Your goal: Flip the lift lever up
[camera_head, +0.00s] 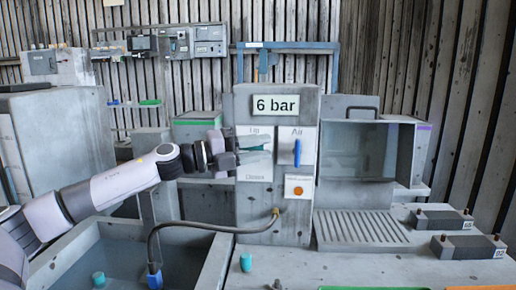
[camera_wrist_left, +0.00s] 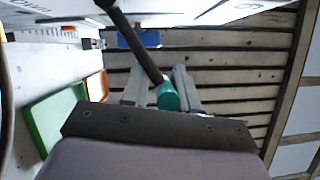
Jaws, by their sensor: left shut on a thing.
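The lift lever has a dark shaft (camera_wrist_left: 140,45) and a teal knob (camera_wrist_left: 168,97) in the left wrist view. It is on the white lift panel (camera_head: 254,172) below the "6 bar" sign in the head view, where my gripper mostly hides it. My left gripper (camera_head: 248,150) reaches in from the left to this panel. In the left wrist view its fingers (camera_wrist_left: 160,85) are shut on the lever, with the knob between them. The lever's exact angle is hard to tell. My right gripper is not in view.
A blue air handle (camera_head: 297,152) is just right of the lift panel, above an orange button (camera_head: 298,191). A grey hose (camera_head: 185,225) loops below my left arm.

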